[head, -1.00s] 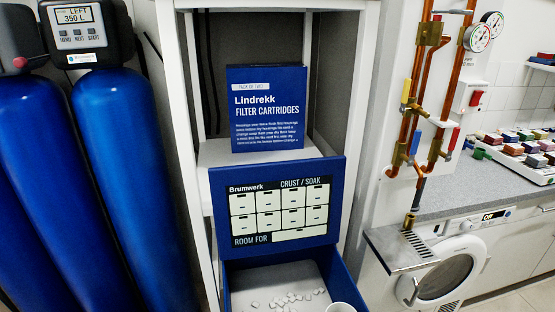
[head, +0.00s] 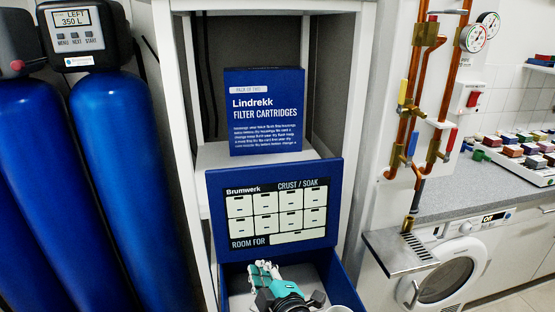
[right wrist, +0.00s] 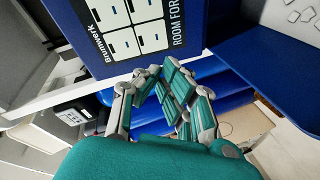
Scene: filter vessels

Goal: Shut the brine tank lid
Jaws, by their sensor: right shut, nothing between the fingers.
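The brine tank (head: 348,285) is a blue box at the bottom middle of the head view. Its blue lid (head: 218,215) stands open and upright at the back, with a Brumwerk label facing me. In the right wrist view the lid (right wrist: 193,30) is at the top and the tank's blue wall (right wrist: 262,62) at the right. My right gripper (head: 264,270), teal and grey, is shut and empty. It shows over the tank opening, in front of the lid's lower edge; its fingers (right wrist: 158,74) also show in the wrist view. My left gripper is out of view.
A blue Lindrekk filter cartridge box (head: 265,112) stands on the white shelf (head: 212,155) behind the lid. Blue pressure vessels (head: 120,170) stand left. Copper pipes (head: 412,100) and a drip tray (head: 385,250) are right. A white round rim (head: 340,308) shows at the tank's front right.

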